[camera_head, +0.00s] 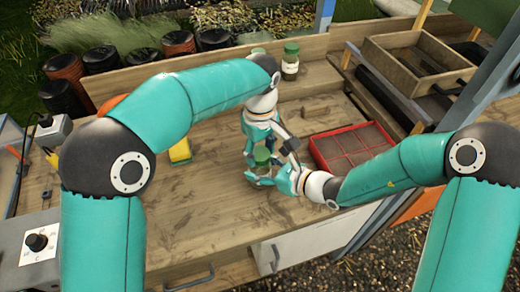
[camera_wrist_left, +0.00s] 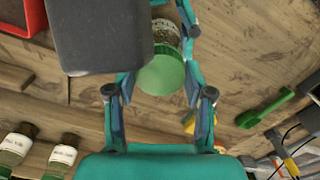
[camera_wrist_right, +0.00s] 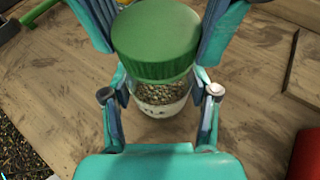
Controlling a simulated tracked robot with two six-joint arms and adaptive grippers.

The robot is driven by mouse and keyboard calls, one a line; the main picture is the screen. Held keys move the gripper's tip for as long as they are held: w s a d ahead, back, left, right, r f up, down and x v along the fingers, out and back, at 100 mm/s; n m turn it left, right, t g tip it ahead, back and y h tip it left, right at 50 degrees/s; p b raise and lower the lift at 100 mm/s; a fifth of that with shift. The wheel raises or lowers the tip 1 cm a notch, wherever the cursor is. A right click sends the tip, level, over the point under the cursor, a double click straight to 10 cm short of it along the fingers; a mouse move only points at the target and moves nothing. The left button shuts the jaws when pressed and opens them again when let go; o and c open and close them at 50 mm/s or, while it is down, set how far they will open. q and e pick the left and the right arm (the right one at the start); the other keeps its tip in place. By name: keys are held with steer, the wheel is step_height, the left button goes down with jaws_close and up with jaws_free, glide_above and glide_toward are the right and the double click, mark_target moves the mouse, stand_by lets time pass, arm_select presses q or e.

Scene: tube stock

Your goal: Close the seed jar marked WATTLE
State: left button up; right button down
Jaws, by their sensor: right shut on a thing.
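A glass seed jar (camera_wrist_right: 158,95) with a green lid (camera_wrist_right: 155,40) stands upright on the bench, seeds showing through the glass. The lid sits on its mouth; I cannot tell how tightly. The jar's label is partly hidden and unreadable. My right gripper (camera_head: 264,178) is shut around the glass body from the front right. My left gripper (camera_head: 262,152) comes from above, its fingers on either side of the lid. In the left wrist view its fingers (camera_wrist_left: 160,78) flank the lid (camera_wrist_left: 161,76), spread, with contact unclear.
Other green-lidded jars (camera_head: 290,62) stand at the back edge. A red divided tray (camera_head: 313,150) is to the right and a wooden block (camera_head: 316,112) behind it. A green scoop (camera_wrist_left: 265,108) shows in the left wrist view.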

arm_select(q)
steer(key=c, duration=0.5)
steer(key=m, duration=0.5)
steer(key=shift+c, duration=0.2)
steer(key=m, duration=0.4)
steer(key=shift+a+m, duration=0.1)
steer(key=shift+m, duration=0.3)
steer(key=m, duration=1.1)
steer(key=shift+w+f, duration=0.1)
steer(key=o, duration=1.3)
